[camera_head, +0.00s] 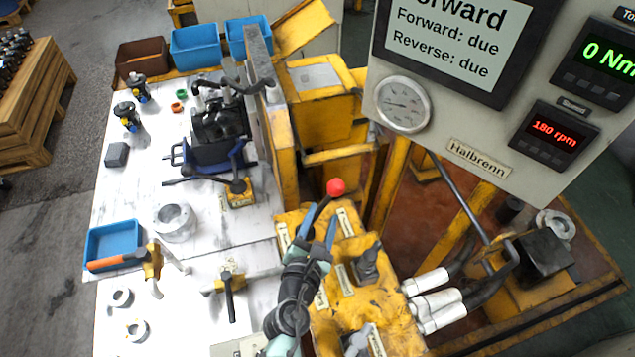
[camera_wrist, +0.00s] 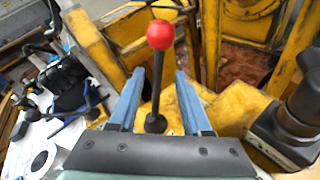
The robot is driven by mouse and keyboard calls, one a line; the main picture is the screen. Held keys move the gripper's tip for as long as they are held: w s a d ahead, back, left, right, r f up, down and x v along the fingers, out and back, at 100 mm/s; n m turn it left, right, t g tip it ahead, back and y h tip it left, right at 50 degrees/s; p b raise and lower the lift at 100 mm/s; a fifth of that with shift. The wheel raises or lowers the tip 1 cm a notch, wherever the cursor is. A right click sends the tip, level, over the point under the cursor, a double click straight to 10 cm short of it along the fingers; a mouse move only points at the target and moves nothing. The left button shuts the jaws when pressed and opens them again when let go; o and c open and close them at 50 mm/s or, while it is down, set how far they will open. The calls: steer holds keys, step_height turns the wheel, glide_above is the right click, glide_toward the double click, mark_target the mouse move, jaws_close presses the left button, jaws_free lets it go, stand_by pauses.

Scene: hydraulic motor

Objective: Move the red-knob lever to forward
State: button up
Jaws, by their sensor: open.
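The red-knob lever (camera_head: 336,187) stands on a yellow valve block (camera_head: 394,300) in the middle of the head view. In the wrist view its red knob (camera_wrist: 160,34) tops a black stem that rises from a round black base. My gripper (camera_head: 319,230) is open, with its blue fingers on either side of the lever's stem. In the wrist view the fingers (camera_wrist: 152,88) are apart, with gaps beside the stem and the knob beyond their tips. A display (camera_head: 455,40) reads "Forward: due" and "Reverse: due".
A black-knobbed lever (camera_head: 367,262) stands right of my gripper on the same block. A panel with a pressure gauge (camera_head: 402,104) and a 180 rpm readout (camera_head: 555,135) hangs at upper right. White hose ends (camera_head: 432,300) stick out at right. The white bench (camera_head: 120,200) holds tools and parts.

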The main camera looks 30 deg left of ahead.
steer(key=shift+v, duration=1.8)
steer(key=w+d+r+m+t+h, duration=0.15)
steer(key=w+d+r+m, duration=0.35)
steer(key=r, duration=0.6)
steer(key=w+d+r+m+t+h, duration=0.1)
steer(key=w+d+r+m+t, duration=0.15)
steer(key=r+m, duration=0.6)
steer(key=w+d+r+m+t+h, duration=0.25)
steer(key=w+r+m, duration=0.2)
steer(key=r, duration=0.85)
steer(key=s+d+r+m+t, duration=0.1)
steer(key=s+d+r+m, duration=0.15)
steer(key=r+m, duration=0.4)
steer(key=s+d+r+m+t, duration=0.2)
steer(key=d+r+m, duration=0.1)
steer(key=r, duration=0.7)
steer(key=s+d+r+m+t, duration=0.3)
steer(key=s+r+m, duration=0.4)
steer(key=s+r, duration=0.3)
step_height(320, 180, up, 5)
steer(key=shift+s+d+f+y, duration=0.2)
steer(key=shift+s+f+y, duration=0.05)
steer(key=shift+y, duration=0.05)
steer(key=shift+f+m, duration=0.15)
steer(key=shift+m, duration=0.1)
